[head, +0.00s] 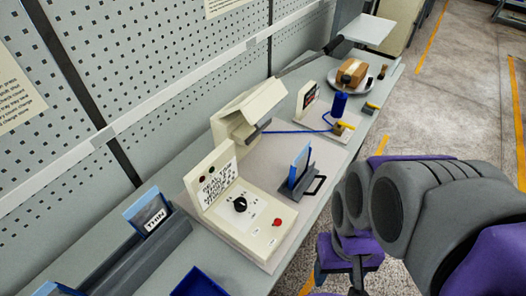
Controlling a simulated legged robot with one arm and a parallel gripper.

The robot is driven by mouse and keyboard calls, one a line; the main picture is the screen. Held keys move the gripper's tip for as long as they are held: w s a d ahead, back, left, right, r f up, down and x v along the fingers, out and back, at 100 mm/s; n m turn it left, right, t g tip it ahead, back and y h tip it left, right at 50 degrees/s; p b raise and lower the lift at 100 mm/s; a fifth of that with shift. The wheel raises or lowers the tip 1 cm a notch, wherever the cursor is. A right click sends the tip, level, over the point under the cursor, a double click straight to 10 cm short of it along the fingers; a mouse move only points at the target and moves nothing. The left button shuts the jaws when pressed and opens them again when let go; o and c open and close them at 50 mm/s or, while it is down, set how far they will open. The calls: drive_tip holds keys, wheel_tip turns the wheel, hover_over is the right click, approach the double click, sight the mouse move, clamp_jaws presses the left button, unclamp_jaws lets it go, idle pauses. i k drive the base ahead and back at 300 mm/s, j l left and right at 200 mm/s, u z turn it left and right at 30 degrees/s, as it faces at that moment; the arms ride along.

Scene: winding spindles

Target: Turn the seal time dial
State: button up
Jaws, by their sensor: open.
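The seal time dial is a round black knob (240,204) on the sloping top of a cream control box (232,222). Small marks surround the knob, too small to read. The box's upright back plate carries black lettering, partly legible as a seal time note, and dark round spots. A red button (278,222) sits right of the knob. My gripper (338,279) hangs at the lower middle, right of the box and apart from it. It looks open and empty, with its lower end near the picture's bottom edge.
A blue card in a dark holder with a handle (301,174) stands between the box and my arm. A cream hooded machine (248,108) is behind. A blue spool (339,104) and cord lie farther back. A THIN-labelled rack (150,240) and blue bin (203,283) are front left.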

sight(241, 205)
drive_tip(key=l+u, duration=0.2)
drive_tip(key=u, duration=0.25)
drive_tip(key=l+u, duration=0.2)
drive_tip(key=u, duration=0.2)
drive_tip(key=l+u, duration=0.2)
drive_tip(key=u, duration=0.25)
drive_tip(key=k+j, duration=0.05)
